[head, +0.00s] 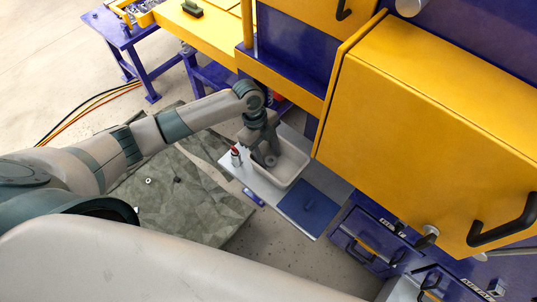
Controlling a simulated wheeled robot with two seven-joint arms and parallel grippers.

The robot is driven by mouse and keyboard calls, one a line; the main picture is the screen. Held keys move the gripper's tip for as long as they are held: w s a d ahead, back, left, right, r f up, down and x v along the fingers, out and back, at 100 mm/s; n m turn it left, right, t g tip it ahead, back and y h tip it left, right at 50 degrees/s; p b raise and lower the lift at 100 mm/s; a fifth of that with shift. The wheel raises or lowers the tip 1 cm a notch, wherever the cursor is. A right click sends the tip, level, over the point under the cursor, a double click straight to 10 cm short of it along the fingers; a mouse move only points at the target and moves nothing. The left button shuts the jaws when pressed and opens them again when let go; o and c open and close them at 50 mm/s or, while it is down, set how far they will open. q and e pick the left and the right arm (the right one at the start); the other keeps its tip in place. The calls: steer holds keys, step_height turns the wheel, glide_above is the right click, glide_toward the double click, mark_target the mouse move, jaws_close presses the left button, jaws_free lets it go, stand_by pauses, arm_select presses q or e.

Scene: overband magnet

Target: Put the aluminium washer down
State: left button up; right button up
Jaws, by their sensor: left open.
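My left gripper (264,152) reaches in from the left and points down into a pale, shallow tray (298,169). Its jaws are open. A small grey round piece (271,160) shows in the tray right at the fingertips; it may be the aluminium washer, but it is too small to be sure. I cannot tell whether it touches a finger. The tray stands on a light grey shelf (244,173). My right gripper is not in view.
A small red-and-white bottle (235,156) stands left of the tray. A blue mat (308,208) lies to its right and a small blue item (253,197) near the shelf's front edge. Yellow cabinets (430,120) rise close on the right. A small pale ring (148,181) lies on the green floor sheet.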

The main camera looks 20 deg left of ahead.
arm_select(q)
steer(key=shift+r, duration=0.15)
steer(key=shift+w+a+r, duration=0.15)
steer(key=shift+r, duration=0.35)
steer(key=b+v, duration=0.2)
steer(key=v, duration=0.9)
steer(key=shift+b, duration=0.4)
